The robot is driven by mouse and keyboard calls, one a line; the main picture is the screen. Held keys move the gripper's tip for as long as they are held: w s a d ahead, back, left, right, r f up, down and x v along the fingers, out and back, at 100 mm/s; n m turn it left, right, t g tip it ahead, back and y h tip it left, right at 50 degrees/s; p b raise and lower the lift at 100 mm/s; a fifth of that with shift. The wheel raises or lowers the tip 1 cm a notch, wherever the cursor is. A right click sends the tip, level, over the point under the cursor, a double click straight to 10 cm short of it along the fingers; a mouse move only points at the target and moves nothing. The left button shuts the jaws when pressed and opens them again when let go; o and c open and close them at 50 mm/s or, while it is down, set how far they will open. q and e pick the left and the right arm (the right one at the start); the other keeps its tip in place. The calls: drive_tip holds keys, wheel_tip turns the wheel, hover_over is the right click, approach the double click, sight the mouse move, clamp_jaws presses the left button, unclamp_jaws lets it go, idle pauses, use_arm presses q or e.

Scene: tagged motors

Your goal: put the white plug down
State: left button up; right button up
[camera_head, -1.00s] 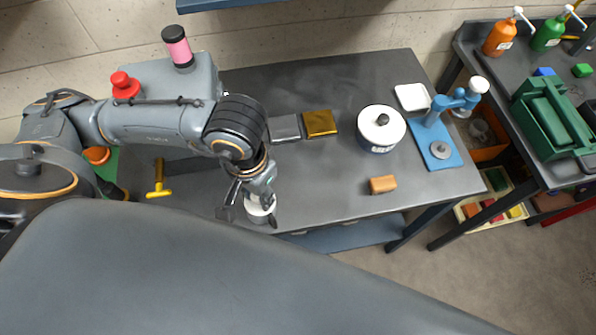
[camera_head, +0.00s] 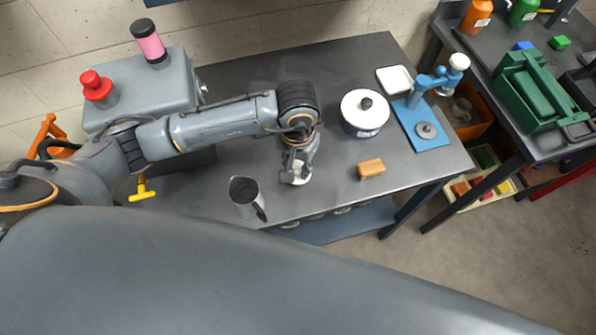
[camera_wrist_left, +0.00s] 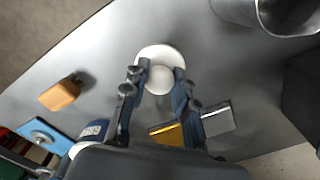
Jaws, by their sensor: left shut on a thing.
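The white plug (camera_wrist_left: 161,70) is a round white piece with a wide rim, between the two fingers of my left gripper (camera_wrist_left: 159,72) in the left wrist view. In the head view my left gripper (camera_head: 296,172) points down over the dark table, shut on the plug (camera_head: 295,180), which shows partly below the fingers. The plug is at or just above the table top; I cannot tell whether it touches. My right gripper is not in view.
An open metal cup (camera_head: 247,196) stands left of the gripper, near the table's front edge. An orange-brown block (camera_head: 371,168) and a white lidded pot (camera_head: 363,117) are to the right. A blue stand (camera_head: 428,134) is farther right. Bare table (camera_head: 330,190) lies around the plug.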

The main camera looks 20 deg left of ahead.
sight(298, 173)
use_arm(q)
drive_tip(key=shift+w+f+b, duration=0.15)
drive_tip(key=shift+f+b, duration=0.35)
drive_tip(key=shift+f, duration=1.35)
drive_tip(key=o, duration=1)
drive_tip(key=shift+c, duration=0.2)
drive_tip(key=shift+r, duration=0.1)
